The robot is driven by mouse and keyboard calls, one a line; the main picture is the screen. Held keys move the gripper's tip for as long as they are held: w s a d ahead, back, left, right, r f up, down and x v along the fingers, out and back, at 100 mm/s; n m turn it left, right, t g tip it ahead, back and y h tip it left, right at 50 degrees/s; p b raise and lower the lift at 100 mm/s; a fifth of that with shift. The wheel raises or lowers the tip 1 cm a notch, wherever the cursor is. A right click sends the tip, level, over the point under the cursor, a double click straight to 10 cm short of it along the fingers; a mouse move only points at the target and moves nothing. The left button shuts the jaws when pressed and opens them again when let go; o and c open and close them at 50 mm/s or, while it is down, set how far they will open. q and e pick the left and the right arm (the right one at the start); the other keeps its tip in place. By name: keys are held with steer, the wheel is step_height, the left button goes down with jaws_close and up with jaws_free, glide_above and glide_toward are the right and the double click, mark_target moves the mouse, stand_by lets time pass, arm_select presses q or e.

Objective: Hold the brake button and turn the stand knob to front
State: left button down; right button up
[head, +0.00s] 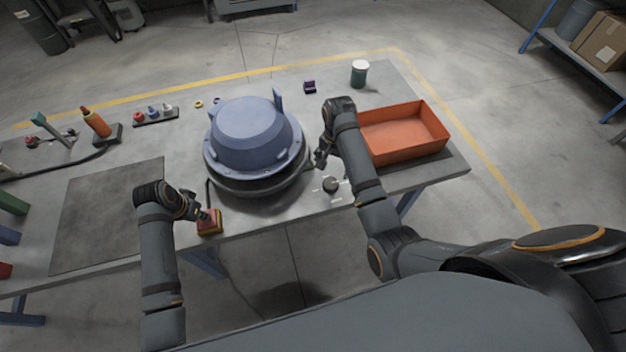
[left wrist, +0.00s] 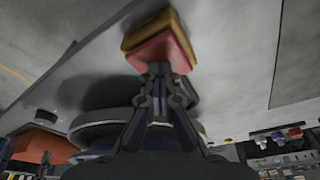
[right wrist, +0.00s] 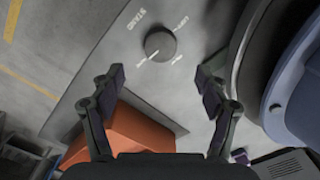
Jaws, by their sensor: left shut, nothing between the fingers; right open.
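The brake button is a red pad on a yellow box (head: 210,228) at the table's front edge; the red pad also shows in the left wrist view (left wrist: 150,52). My left gripper (head: 202,214) is shut and empty, its fingertips at the red pad, seemingly touching it. The dark round stand knob (head: 330,185) lies on the table right of the stand. In the right wrist view the knob (right wrist: 160,44) has a white pointer line toward lower left, with "STAND" and smaller lettering around it. My right gripper (head: 321,162) is open, apart from the knob, which shows beyond its fingertips.
A blue domed hood (head: 252,130) sits on the round dark stand (head: 262,186) between my arms. An orange tray (head: 404,134) is right of my right arm. A dark mat (head: 105,215) lies at left. A green cup (head: 359,72) and small bottles stand toward the back.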

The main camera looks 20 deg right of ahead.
mark_target(331, 183)
step_height(331, 183, down, 9)
steer(key=shift+r, duration=0.15)
steer(key=c, duration=1.2)
